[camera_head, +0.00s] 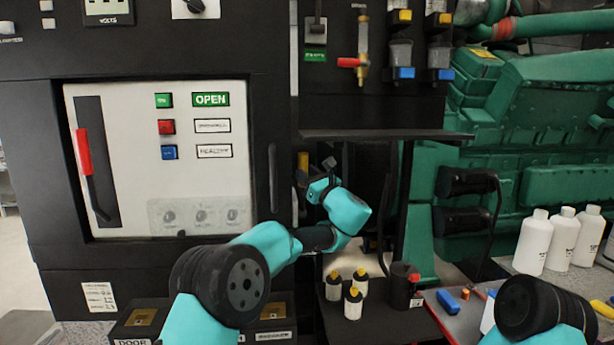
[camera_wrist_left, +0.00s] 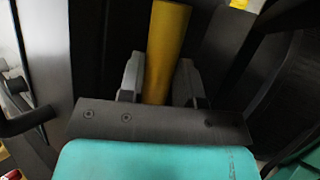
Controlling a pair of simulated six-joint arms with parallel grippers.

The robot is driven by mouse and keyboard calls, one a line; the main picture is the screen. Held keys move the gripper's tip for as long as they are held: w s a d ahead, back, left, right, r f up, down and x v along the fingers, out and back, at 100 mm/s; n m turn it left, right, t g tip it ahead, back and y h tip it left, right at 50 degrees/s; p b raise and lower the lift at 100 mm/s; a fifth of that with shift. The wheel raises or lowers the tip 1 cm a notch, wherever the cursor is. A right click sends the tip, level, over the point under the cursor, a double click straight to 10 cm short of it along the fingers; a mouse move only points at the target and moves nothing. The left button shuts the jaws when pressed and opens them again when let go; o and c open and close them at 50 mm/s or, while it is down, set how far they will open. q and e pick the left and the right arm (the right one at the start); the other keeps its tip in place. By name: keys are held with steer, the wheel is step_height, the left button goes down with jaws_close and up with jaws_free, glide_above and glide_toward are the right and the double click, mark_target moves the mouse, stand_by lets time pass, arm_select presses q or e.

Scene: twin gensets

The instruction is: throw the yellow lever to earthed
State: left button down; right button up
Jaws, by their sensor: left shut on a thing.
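The yellow lever (camera_head: 303,162) shows as a short yellow piece beside the black cabinet's right edge in the head view. In the left wrist view the yellow lever (camera_wrist_left: 166,50) is a thick yellow bar standing between the two grey fingers. My left gripper (camera_head: 328,165) is at the lever, and in the left wrist view (camera_wrist_left: 160,80) it is shut on it. The lever's base and any earthed marking are hidden or too dark to read. My right gripper is not in view; only part of the right arm shows at the lower right.
A white panel (camera_head: 140,130) with a red-handled lever (camera_head: 84,152) and a green OPEN sign (camera_head: 210,99) is at left. A dark shelf (camera_head: 390,134) juts out above my left wrist. Several small yellow-capped bottles (camera_head: 353,303) and a black cup (camera_head: 402,285) stand below. White bottles (camera_head: 533,242) stand at right.

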arm_select(q)
steer(key=s+d+f+n+g+y, duration=0.1)
steer(key=s+f+n+y, duration=0.2)
steer(key=s+n+y, duration=0.3)
steer(key=shift+f+n+g+y, duration=0.3)
steer(key=shift+n+g+y, duration=0.1)
steer(key=shift+n, duration=0.2)
steer(key=shift+d, duration=0.1)
steer(key=c, duration=1.1)
jaws_free()
